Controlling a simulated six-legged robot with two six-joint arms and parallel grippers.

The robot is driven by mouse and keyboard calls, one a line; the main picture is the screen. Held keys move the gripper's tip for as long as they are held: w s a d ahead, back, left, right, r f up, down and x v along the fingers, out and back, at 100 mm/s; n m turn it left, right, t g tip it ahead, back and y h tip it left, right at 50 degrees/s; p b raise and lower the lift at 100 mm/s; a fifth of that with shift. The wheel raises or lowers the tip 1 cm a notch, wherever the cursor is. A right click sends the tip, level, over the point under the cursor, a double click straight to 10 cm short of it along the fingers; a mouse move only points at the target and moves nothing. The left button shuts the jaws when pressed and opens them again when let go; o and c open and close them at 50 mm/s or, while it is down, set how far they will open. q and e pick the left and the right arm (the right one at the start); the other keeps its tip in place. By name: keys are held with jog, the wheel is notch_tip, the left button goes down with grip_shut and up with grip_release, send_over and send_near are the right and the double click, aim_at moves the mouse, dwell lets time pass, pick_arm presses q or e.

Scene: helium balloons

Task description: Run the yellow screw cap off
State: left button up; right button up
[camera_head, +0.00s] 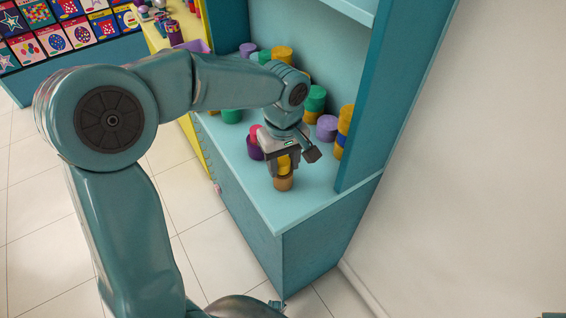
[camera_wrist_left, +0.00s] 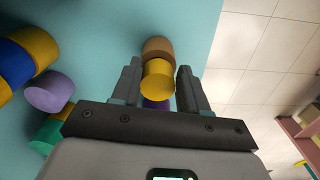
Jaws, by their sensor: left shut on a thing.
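The yellow screw cap (camera_head: 284,163) shows between the fingers of my left gripper (camera_head: 282,166), just above a brown round piece (camera_head: 283,184) on the teal counter. In the left wrist view, the yellow cap (camera_wrist_left: 158,82) lies between the two dark fingers of my left gripper (camera_wrist_left: 157,86), which is shut on it. The brown piece (camera_wrist_left: 158,47) adjoins the cap there. I cannot tell whether cap and brown piece are still joined. A purple thing (camera_wrist_left: 155,104) is partly hidden behind the gripper. My right gripper is not in view.
A pink-topped purple canister (camera_head: 255,149) stands left of the gripper. Green (camera_head: 315,99), lilac (camera_head: 327,127) and blue-and-yellow (camera_head: 344,128) canisters stand behind, by the cabinet's upright side panel (camera_head: 385,90). The counter's front corner (camera_head: 290,215) is clear.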

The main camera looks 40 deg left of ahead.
aim_at(283, 164)
pick_arm(q)
jog(key=shift+r+p, duration=1.4)
jog(key=shift+r, duration=0.5)
jog(key=shift+s, duration=0.2)
